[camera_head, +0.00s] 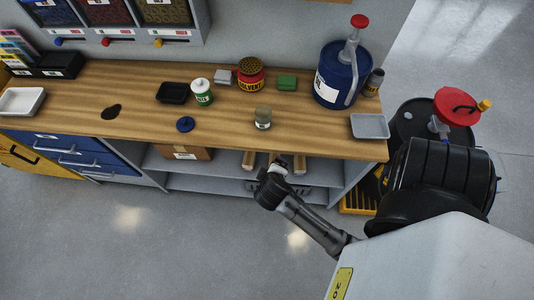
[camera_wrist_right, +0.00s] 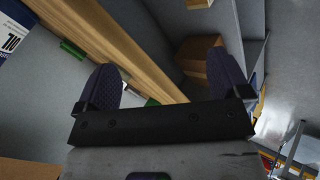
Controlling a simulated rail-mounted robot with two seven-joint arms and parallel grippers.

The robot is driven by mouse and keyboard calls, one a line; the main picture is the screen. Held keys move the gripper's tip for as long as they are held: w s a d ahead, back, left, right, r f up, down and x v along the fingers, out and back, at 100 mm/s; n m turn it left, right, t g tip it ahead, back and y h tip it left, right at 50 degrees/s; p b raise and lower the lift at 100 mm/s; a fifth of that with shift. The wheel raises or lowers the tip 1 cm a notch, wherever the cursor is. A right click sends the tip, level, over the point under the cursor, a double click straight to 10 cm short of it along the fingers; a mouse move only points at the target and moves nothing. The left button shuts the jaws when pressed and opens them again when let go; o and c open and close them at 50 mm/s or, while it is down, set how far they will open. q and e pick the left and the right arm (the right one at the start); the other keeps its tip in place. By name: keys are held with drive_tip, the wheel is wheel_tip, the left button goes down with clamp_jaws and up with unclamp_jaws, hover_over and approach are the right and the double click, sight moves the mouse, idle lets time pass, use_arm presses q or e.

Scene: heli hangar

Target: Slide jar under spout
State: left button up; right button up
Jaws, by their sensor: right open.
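A small clear glass jar (camera_head: 263,118) stands upright on the wooden workbench (camera_head: 310,133), close to its front edge. Three dispenser bins hang on the wall at the upper left, with a blue knob (camera_head: 58,42), a red knob (camera_head: 104,41) and a yellow knob (camera_head: 158,43) beneath them. A blue oil drum (camera_head: 340,75) with a grey pump and spout stands at the bench's right end. My right gripper (camera_head: 280,163) is in front of the bench, just below the jar in the picture. In the wrist view its two fingers (camera_wrist_right: 163,78) are apart with nothing held. My left gripper is out of view.
On the bench are a black tray (camera_head: 172,93), a green-white can (camera_head: 202,93), a solvent tin (camera_head: 251,74), a blue lid (camera_head: 185,124) and a grey tray (camera_head: 369,126). A cardboard box (camera_head: 184,152) sits on the shelf below.

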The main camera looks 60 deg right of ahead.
drive_tip(key=d+n+h, duration=0.3)
drive_tip(key=d, duration=0.1)
drive_tip(key=n+t+h, duration=0.5)
drive_tip(key=n+t, duration=0.2)
drive_tip(key=n, duration=1.3)
approach(264, 123)
drive_tip(key=shift+s+a+r+n, duration=0.2)
drive_tip(key=shift+a+n, duration=0.25)
drive_tip(key=shift+n, duration=0.45)
drive_tip(key=x, duration=1.3)
drive_tip(key=shift+w+d+f, duration=0.15)
drive_tip(key=shift+d, duration=0.2)
